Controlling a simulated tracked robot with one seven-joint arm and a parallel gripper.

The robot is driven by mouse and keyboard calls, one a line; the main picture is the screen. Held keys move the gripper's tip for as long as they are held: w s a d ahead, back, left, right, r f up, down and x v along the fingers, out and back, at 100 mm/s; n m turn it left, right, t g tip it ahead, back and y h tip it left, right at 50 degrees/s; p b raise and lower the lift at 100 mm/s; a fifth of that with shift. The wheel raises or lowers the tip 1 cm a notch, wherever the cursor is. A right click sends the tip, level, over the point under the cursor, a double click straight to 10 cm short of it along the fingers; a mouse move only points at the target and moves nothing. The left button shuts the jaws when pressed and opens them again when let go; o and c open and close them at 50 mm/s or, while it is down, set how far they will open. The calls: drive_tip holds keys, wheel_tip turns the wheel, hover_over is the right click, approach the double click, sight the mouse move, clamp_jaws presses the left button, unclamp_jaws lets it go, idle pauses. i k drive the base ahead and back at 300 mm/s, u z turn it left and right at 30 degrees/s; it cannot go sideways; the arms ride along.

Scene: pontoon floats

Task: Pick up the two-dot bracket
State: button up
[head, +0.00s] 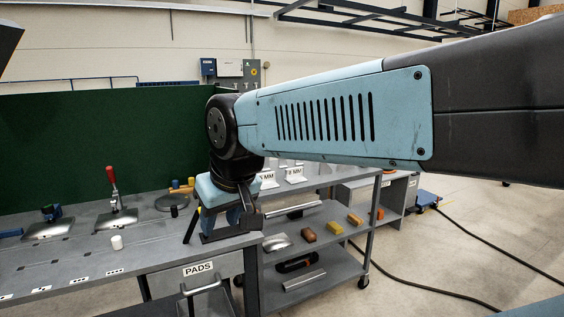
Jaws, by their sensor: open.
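I cannot make out a two-dot bracket in the head view; any dot marks are too small to read. My gripper (223,230) points down over the right end of the grey workbench (150,262). Its dark fingers are spread apart, and I see nothing clearly held between them. The gripper and wrist hide part of the bench's right end. Small white tags with dark marks (80,280) run along the bench's front edge, with bare bench behind them.
A red-handled clamp (113,188), a white cylinder (117,242) and a dark round disc (172,201) stand on the bench. A green panel (95,145) rises behind. A shelved cart (325,238) with several loose parts stands at right. Black cables (450,285) cross the floor.

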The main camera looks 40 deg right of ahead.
sight(266, 167)
drive_tip(key=z, duration=0.9)
drive_tip(key=i, duration=1)
drive_tip(key=u, duration=0.1)
drive_tip(key=k, duration=0.8)
drive_tip(key=z, duration=0.2)
drive_tip(key=i, duration=0.85)
drive_tip(key=u, duration=0.05)
